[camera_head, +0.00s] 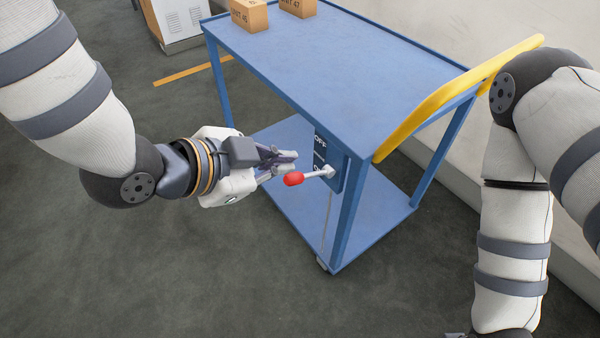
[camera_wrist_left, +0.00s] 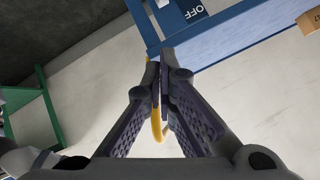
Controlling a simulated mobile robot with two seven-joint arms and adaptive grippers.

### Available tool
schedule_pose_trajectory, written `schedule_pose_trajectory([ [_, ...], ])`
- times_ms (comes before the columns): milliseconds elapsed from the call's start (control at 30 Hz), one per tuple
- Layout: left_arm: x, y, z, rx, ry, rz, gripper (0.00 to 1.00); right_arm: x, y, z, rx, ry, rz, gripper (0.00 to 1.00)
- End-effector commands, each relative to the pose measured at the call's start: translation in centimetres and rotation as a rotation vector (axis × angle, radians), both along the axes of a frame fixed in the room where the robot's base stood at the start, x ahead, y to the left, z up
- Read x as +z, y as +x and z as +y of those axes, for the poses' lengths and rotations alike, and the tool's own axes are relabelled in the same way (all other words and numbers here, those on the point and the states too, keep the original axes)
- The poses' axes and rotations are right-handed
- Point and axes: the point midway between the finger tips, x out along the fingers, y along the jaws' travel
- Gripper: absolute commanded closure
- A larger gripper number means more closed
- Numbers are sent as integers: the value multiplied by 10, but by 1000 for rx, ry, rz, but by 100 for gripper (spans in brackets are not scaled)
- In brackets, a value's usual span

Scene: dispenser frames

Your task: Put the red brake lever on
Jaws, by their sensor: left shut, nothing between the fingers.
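The brake lever, a pale rod with a red knob (camera_head: 293,179), sticks out to the left from a dark blue panel (camera_head: 339,172) on the near leg of the blue cart (camera_head: 340,60). The panel has an OFF label at its top; lower lettering is partly hidden. My left gripper (camera_head: 292,160) is shut and empty, its fingertips just above and behind the red knob. I cannot tell whether they touch it. In the left wrist view the shut fingertips (camera_wrist_left: 160,75) meet below the OFF label (camera_wrist_left: 195,12); the red knob does not show.
Two cardboard boxes (camera_head: 249,15) stand on the cart top's far end. A yellow handle (camera_head: 450,95) rises at the cart's right end, near my right arm. A pale wall is behind. Open dark floor (camera_head: 180,270) lies at front left. A green frame (camera_wrist_left: 45,110) shows in the wrist view.

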Motion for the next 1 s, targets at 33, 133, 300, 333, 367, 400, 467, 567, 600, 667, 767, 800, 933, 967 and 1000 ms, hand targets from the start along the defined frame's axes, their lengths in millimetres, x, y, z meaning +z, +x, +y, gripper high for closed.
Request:
schedule_pose_trajectory([
  [33, 0, 0, 0, 1, 0, 1, 100, 0, 0, 0, 0, 0, 0, 60],
  [133, -3, 1, -1, 1, 1, 3, 100, -1, -1, 0, 0, 0, 4, 60],
  [300, -22, 14, -16, -1, 0, 11, 100, -9, -9, 0, 0, -1, 35, 60],
  [333, -27, 18, -19, 0, 2, 12, 100, -10, -11, 0, 0, 0, 42, 60],
  [367, -31, 22, -23, 1, 1, 13, 100, -12, -13, 0, 0, 0, 49, 60],
  [400, -37, 27, -28, 0, 0, 12, 100, -14, -15, 0, 0, 0, 57, 60],
  [467, -45, 34, -36, 1, 0, 13, 100, -17, -19, 0, 0, 0, 70, 60],
  [567, -59, 46, -49, 1, 0, 12, 100, -22, -24, 0, 0, -1, 89, 60],
  [600, -64, 51, -53, 1, 0, 12, 100, -24, -26, 0, 0, 0, 96, 60],
  [667, -71, 56, -57, 3, -1, 12, 100, -27, -28, 0, 0, 0, 104, 60],
  [767, -83, 58, -45, 6, 0, 11, 100, -29, -31, 0, 0, -1, 113, 60],
  [800, -86, 59, -42, 5, 0, 9, 100, -30, -32, 0, 0, -1, 115, 60],
  [933, -93, 60, -36, 4, -1, 5, 100, -31, -33, 0, 0, 0, 120, 60],
  [967, -94, 61, -35, 4, 0, 4, 100, -31, -33, 0, 0, 0, 120, 60],
  [1000, -94, 61, -34, 3, -1, 3, 100, -31, -33, 0, 0, 0, 120, 60],
])
